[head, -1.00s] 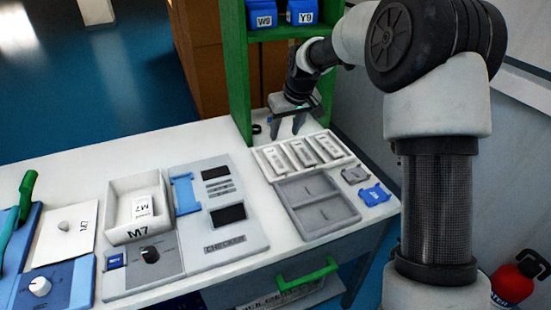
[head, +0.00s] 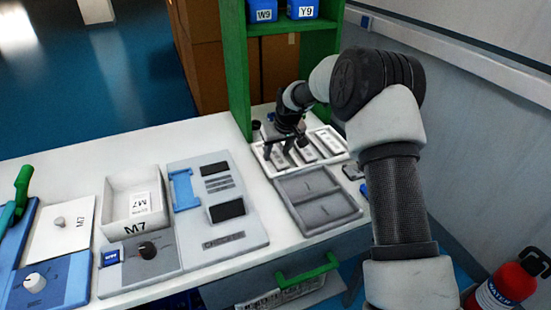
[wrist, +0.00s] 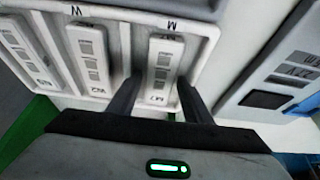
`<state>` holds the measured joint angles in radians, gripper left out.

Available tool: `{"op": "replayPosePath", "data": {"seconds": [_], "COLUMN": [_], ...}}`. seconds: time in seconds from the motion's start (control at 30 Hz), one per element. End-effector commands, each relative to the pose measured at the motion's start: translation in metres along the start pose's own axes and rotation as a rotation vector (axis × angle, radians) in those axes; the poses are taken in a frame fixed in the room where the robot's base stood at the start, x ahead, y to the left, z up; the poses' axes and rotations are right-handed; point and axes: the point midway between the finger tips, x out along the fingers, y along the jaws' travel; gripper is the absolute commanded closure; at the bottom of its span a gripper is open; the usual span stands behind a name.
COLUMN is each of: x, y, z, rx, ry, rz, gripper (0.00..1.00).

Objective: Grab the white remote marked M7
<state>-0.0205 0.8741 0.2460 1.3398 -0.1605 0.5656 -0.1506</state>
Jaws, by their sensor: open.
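The white remote marked M7 (wrist: 164,62) lies in the end slot of a white tray (wrist: 205,55), in line with two similar remotes. In the head view the remote (head: 278,160) is at the tray's left end, partly hidden by my gripper. My gripper (wrist: 160,84) is open, with one dark finger on each side of the M7 remote's near end in the wrist view. In the head view my gripper (head: 285,150) is low over the tray. I cannot tell whether the fingers touch the remote.
A second remote (wrist: 90,60) lies in the neighbouring slot. A grey tray (head: 315,198) is in front of the white one. The checker panel (head: 215,205) and a white bin marked M7 (head: 118,222) stand to the left. The green shelf post (head: 237,80) rises close behind my gripper.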

Motion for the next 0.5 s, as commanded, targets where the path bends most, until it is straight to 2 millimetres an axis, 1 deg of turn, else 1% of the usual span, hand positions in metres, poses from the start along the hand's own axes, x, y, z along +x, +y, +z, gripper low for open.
{"op": "replayPosePath", "data": {"seconds": [0.07, 0.27, 0.47, 0.5], "x": [0.0044, 0.0043, 0.0042, 0.0039], "y": [0.0, 0.0001, 0.0001, 0.0001], "z": [-0.0001, -0.0004, -0.0002, -0.0005], "rx": [0.0, 0.0, 0.0, 0.0], "ry": [0.0, 0.001, 0.0, 0.001], "rz": [0.0, 0.0, 0.0, 0.0], "gripper": [0.55, 0.55, 0.87, 0.89]}}
